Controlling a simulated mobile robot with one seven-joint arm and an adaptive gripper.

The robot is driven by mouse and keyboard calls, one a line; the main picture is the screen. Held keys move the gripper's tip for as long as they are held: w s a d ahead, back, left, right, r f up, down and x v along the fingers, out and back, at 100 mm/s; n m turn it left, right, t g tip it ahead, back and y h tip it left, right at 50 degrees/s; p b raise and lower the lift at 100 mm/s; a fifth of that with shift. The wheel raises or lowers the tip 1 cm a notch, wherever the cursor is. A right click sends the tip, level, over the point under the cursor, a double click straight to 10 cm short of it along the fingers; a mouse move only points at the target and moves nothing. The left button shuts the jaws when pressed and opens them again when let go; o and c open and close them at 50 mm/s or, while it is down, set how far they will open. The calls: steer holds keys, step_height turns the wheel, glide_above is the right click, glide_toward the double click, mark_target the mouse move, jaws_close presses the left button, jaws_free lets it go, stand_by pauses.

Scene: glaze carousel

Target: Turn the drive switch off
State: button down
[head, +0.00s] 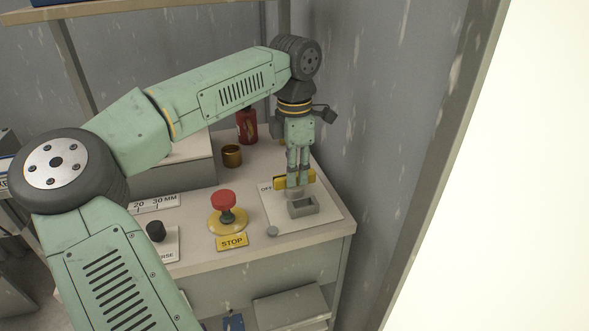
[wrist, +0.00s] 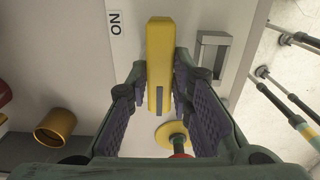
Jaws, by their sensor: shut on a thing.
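The drive switch has a yellow bar handle (head: 280,183) on a pale plate (head: 325,213) at the right end of the bench. An OFF label (head: 265,188) shows left of the handle in the head view. In the wrist view the yellow handle (wrist: 159,50) stands between my fingers, with an ON label (wrist: 115,22) beside its far end. My gripper (head: 297,182) points down and is shut on the handle; it also shows in the wrist view (wrist: 165,100). My fingers hide the middle of the handle in the head view.
A grey open box (head: 303,208) sits just in front of the handle. A red STOP button (head: 226,199) on a yellow base stands to the left. A brass cup (head: 232,156) and a red bottle (head: 247,127) stand behind. A wall rises close on the right.

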steer(key=c, duration=1.4)
jaws_free()
steer(key=shift+c, duration=0.2)
steer(key=shift+r, duration=0.1)
step_height(320, 180, up, 12)
